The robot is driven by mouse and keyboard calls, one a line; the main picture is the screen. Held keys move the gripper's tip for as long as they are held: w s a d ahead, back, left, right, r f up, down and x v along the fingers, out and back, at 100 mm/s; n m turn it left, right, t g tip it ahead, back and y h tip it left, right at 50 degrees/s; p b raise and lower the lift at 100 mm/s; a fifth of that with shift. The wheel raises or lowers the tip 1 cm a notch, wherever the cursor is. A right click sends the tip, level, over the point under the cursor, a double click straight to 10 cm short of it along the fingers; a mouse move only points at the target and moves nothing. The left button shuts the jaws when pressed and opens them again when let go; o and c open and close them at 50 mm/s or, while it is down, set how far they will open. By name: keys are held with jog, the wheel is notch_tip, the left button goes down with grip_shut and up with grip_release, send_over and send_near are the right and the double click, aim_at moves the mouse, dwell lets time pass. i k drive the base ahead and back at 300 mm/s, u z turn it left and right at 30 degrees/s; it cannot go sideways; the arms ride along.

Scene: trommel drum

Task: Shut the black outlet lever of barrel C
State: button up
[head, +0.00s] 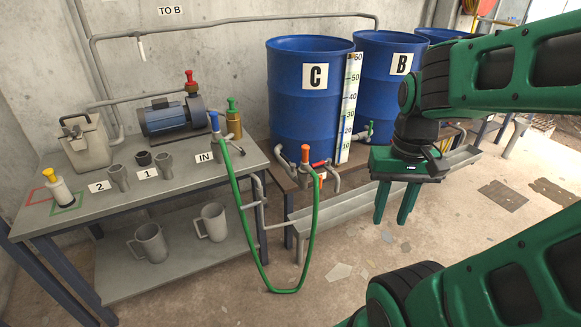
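Barrel C (290,115) is a blue drum with a white C label (315,76), standing on a low bench at the back centre. Pipe fittings at its foot carry an orange-red upright handle (305,153) and a red-orange handle (320,163). I cannot make out a black lever among these small fittings, nor its position. My green gripper (395,218) points down with its two fingers apart and nothing between them. It hangs right of the fittings, apart from them and nearer to me.
A green hose (265,270) loops low between the left table (120,205) and barrel C's fittings. Barrel B (377,85) stands right of barrel C, with a green-handled valve (369,131) low down. A grey trough (345,200) runs before the barrels. Open floor lies in front.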

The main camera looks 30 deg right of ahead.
aim_at(285, 158)
jog(key=k, duration=0.95)
jog(key=z, duration=0.4)
jog(key=i, duration=0.85)
jog(key=z, duration=0.55)
jog(key=i, duration=1.3)
jog(key=u, duration=0.6)
jog(key=i, duration=0.6)
jog(key=u, duration=0.35)
